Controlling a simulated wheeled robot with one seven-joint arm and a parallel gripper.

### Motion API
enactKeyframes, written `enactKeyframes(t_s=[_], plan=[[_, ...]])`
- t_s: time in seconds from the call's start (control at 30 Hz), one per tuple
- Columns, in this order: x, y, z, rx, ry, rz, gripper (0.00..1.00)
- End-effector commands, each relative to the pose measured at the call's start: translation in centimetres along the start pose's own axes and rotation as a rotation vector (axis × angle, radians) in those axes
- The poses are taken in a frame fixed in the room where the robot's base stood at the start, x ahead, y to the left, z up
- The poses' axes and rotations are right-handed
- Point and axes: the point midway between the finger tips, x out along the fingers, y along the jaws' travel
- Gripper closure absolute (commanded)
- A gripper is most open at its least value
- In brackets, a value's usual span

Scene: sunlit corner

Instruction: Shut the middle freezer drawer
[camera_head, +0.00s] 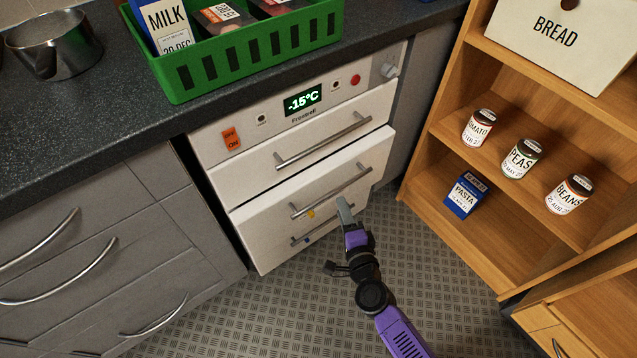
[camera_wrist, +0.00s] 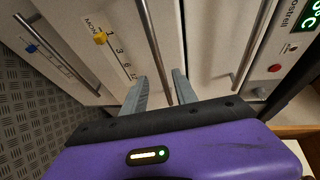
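The white freezer has stacked drawers with bar handles. The middle drawer (camera_head: 275,215) has a handle (camera_head: 330,192) and a yellow slider (camera_head: 311,213). Its front appears to stand slightly forward of the top drawer (camera_head: 255,182); how far is hard to tell. My gripper (camera_head: 345,205) is low in front of the right part of the middle drawer, close to its handle. In the wrist view, my gripper's fingers (camera_wrist: 160,78) are apart, with the middle handle (camera_wrist: 152,35) running between them. Whether they touch the handle or the drawer front is unclear.
The bottom drawer has a blue slider (camera_head: 306,240). A green crate (camera_head: 225,65) stands on the dark counter (camera_head: 85,115) above. A wooden shelf (camera_head: 435,200) with jars is at right. Grey cabinets (camera_head: 130,240) are at left. The patterned floor (camera_head: 290,310) in front is clear.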

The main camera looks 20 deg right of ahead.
Motion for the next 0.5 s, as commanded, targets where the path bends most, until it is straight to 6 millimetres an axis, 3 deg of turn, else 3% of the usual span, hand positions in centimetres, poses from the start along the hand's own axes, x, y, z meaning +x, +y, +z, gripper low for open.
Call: enactKeyframes(t_s=[0.17,0.5], plan=[[1.3,0.1,0.1,-0.011,0.002,-0.003,0.66],[6.3,0.1,0.1,-0.010,0.002,-0.003,0.66]])
